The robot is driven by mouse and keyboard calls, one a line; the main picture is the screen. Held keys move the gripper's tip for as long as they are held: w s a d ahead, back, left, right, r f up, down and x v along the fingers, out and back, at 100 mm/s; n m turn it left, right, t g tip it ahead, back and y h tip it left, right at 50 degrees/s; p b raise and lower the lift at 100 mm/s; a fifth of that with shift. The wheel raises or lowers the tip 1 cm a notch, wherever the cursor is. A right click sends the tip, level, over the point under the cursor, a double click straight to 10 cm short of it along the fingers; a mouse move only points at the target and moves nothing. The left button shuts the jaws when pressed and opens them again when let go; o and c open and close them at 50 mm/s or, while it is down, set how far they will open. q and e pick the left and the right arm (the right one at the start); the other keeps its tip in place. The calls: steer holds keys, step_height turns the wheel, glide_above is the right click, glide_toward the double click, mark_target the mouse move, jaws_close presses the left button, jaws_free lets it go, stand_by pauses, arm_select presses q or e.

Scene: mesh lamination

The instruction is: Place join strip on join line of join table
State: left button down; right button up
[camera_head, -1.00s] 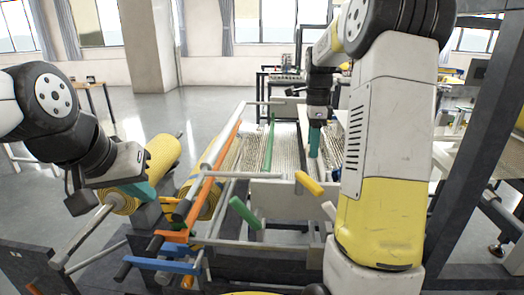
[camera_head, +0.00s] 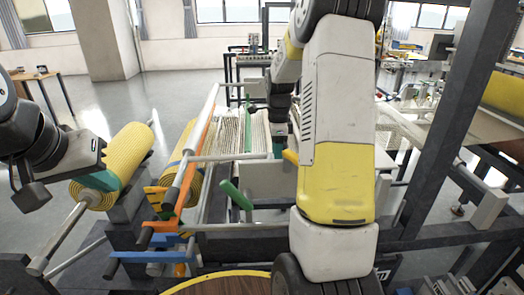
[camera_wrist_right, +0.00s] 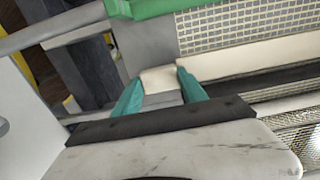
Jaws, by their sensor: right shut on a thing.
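My right gripper (camera_wrist_right: 160,92) has its teal fingers shut on a pale block-like end, seemingly of the join strip (camera_wrist_right: 160,77); the rest of the strip is hard to make out. In the head view the right gripper (camera_head: 279,147) points down over the join table (camera_head: 268,182), partly hidden by my right arm. The join line cannot be made out clearly. Pale mesh (camera_head: 228,133) lies on the table, and shows close by in the right wrist view (camera_wrist_right: 250,30). My left gripper (camera_head: 101,181) is beside a yellow roll; its jaw opening cannot be seen.
A green bar (camera_head: 248,122) crosses the mesh. A dark post (camera_head: 447,120) stands at right.

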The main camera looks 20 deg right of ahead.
steer(key=shift+f, duration=0.3)
steer(key=o, duration=1.4)
steer(key=shift+r, duration=0.15)
step_height(320, 180, up, 12)
